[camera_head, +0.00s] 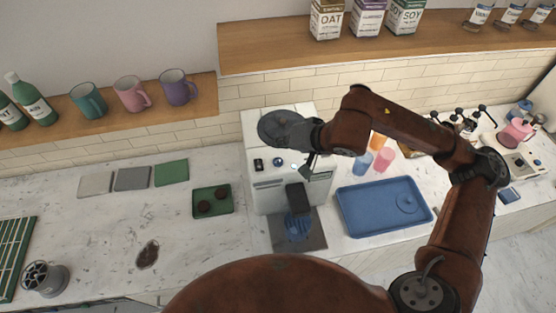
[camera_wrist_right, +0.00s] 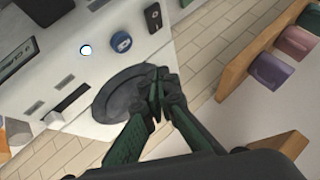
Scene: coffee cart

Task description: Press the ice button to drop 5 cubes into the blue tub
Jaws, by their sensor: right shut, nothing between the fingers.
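The white ice machine (camera_head: 264,198) stands on the counter in the middle of the head view. The right wrist view shows the knob (camera_wrist_right: 121,42), the switch (camera_wrist_right: 153,17) and a small lit round button (camera_wrist_right: 86,50). The blue tub (camera_head: 298,228) stands under the dark spout (camera_head: 297,197); I cannot make out any cubes in it. My right gripper (camera_wrist_right: 157,85) is shut and empty above the dark round lid, apart from the lit button. My left gripper is not in view.
A blue tray (camera_head: 360,222) lies right of the machine, with cups (camera_head: 384,158) behind it. A green tray (camera_head: 226,208) with dark round items is to the left. Mugs (camera_head: 131,94) and cartons (camera_head: 367,18) stand on shelves.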

